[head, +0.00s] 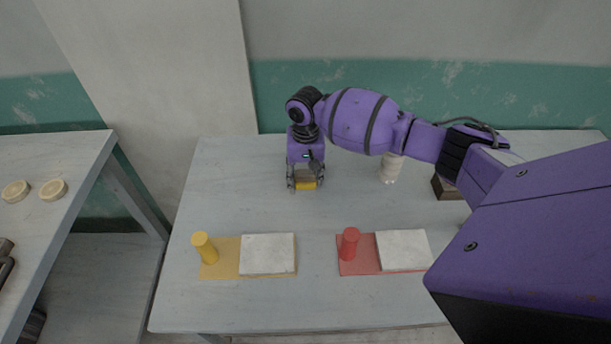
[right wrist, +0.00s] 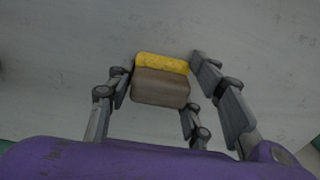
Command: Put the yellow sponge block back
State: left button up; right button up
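The yellow sponge block (head: 305,185) is at the back middle of the table, below my right gripper (head: 305,180). It has a grey-brown face and a yellow part. In the right wrist view the block (right wrist: 161,86) sits between the fingers of the right gripper (right wrist: 161,64), with the fingertips against its two sides. The gripper points down and looks shut on it. I cannot tell whether the block touches the table. My left gripper is not in view.
A yellow mat (head: 225,271) and a red mat (head: 353,268) lie in front, each with a peg and a pale slab. A pale cylinder (head: 390,169) and a dark box (head: 444,188) stand right. A side table (head: 50,224) holds round discs. The table's left back is clear.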

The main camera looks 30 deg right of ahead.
aim_at(306, 173)
jog(key=o, duration=0.3)
notch_tip(306, 173, up, 12)
jog(key=p, duration=0.1)
jog(key=shift+r, duration=0.2)
jog(key=shift+s+f, duration=0.1)
jog(key=shift+f, duration=0.05)
dwell(0.4)
